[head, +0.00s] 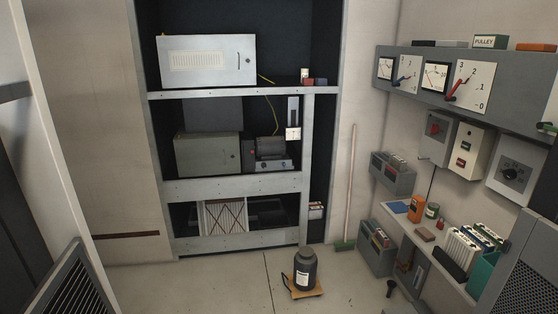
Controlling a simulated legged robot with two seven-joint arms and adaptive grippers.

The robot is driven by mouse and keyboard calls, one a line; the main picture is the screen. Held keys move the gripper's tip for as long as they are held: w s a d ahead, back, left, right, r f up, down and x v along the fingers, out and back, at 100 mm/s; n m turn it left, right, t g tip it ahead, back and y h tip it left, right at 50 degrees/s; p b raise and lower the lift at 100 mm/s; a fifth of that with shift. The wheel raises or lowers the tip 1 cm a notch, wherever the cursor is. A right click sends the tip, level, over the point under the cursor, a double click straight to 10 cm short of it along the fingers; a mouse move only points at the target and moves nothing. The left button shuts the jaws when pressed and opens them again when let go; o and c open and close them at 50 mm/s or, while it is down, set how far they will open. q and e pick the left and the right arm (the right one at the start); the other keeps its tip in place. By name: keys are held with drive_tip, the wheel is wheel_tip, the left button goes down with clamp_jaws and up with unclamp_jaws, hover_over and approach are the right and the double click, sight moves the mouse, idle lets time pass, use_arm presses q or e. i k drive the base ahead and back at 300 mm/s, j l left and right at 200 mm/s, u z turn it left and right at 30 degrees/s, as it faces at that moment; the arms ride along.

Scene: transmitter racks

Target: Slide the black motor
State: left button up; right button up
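The black motor (268,148) appears to be the dark cylindrical unit on the rack's middle shelf. It sits on a pale grey base with small dark knobs or feet, just right of a grey-green metal box (208,154). A yellow cable hangs down behind it from the shelf above. Neither of my grippers shows in the head view.
The open rack (230,187) has a white cabinet (206,60) on its upper shelf. A dark labelled bottle (305,268) stands on a small wooden dolly on the floor before it. A green broom (347,243) leans right. A cluttered wall shelf (406,228) and gauges line the right.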

sight(305, 281)
drive_tip(key=i+z, duration=0.15)
drive_tip(key=i, duration=1.85)
